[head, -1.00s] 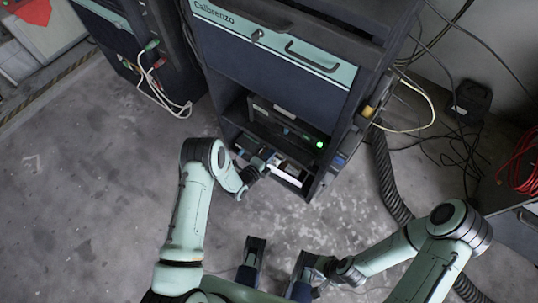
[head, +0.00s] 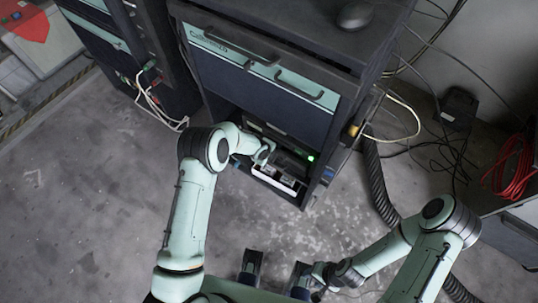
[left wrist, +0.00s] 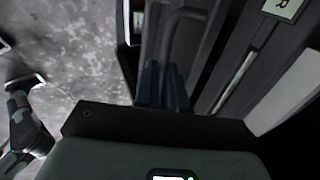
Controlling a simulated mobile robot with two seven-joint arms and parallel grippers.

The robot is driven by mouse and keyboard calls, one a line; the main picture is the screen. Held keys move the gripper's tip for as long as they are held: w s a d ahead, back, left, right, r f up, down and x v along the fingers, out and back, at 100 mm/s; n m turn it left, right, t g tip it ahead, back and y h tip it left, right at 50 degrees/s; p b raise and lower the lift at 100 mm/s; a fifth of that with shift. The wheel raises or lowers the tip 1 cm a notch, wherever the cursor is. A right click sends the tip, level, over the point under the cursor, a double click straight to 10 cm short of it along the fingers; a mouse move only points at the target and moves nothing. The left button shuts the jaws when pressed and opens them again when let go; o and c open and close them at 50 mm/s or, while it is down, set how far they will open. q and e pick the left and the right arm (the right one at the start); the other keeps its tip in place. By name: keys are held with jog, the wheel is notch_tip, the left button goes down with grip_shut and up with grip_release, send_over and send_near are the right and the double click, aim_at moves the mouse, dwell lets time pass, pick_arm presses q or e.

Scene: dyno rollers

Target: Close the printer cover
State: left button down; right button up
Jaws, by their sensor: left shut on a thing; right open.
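The printer (head: 290,163) sits in the open lower bay of the dark cabinet, with a green light at its right and a white strip at its front. My left arm reaches into the bay and hides part of the printer; its fingertips are hidden in the head view. In the left wrist view my left gripper (left wrist: 163,85) has its blue fingers close together on a bent grey handle (left wrist: 170,40). Whether this handle belongs to the printer cover cannot be told. My right gripper (head: 277,268) is open and empty, low above the floor, away from the cabinet.
The cabinet (head: 255,85) has drawers with bar handles above the bay. A second cabinet (head: 125,60) with cables stands at the left. A black corrugated hose (head: 378,185) and loose cables lie at the right. The floor in front is clear.

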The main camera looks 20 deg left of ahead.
pick_arm(q)
jog(key=shift+w+d+r+g+p, duration=0.1)
jog(key=shift+w+r+g+p, duration=0.1)
jog(key=shift+w+g+p, duration=0.3)
jog(key=shift+s, duration=0.1)
jog(key=c, duration=1.5)
grip_release()
jog(key=v, duration=1.3)
jog(key=shift+d+r, duration=0.25)
